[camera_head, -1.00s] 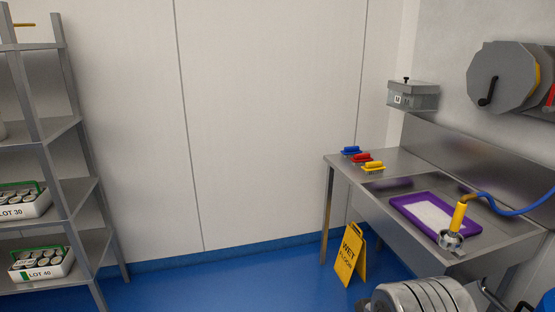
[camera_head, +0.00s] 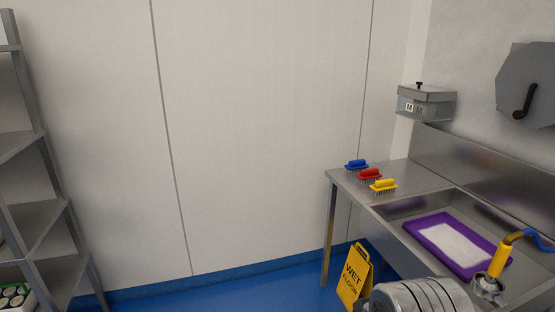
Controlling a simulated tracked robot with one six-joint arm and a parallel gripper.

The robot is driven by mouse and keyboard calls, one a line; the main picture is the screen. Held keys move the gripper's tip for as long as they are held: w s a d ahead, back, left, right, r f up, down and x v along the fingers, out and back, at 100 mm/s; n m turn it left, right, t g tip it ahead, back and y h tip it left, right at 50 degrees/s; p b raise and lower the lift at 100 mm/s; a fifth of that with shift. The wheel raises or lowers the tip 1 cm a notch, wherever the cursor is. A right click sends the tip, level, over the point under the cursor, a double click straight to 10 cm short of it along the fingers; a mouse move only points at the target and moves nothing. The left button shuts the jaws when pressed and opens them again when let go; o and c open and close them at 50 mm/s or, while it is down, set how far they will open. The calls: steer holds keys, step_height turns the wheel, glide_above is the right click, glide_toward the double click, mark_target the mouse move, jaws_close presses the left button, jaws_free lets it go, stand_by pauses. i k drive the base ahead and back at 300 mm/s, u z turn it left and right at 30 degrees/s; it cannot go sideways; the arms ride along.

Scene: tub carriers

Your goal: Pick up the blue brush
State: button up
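The blue brush (camera_head: 357,165) lies at the far left corner of the steel sink table (camera_head: 400,175), bristles down. A red brush (camera_head: 370,175) and a yellow brush (camera_head: 384,186) lie in a row beside it, nearer to me. My gripper does not show in this view. A rounded, ribbed metal part at the bottom edge may be part of my arm; I cannot tell.
A yellow wet-floor sign (camera_head: 354,276) stands before the table. A purple tray (camera_head: 446,266) and a yellow-handled spray head (camera_head: 498,262) are at the sink. A grey box (camera_head: 426,104) is on the wall. A shelf rack (camera_head: 42,215) stands left; blue floor between is clear.

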mark_target(358, 165)
steer(key=i, duration=3.65)
steer(key=u, duration=0.1)
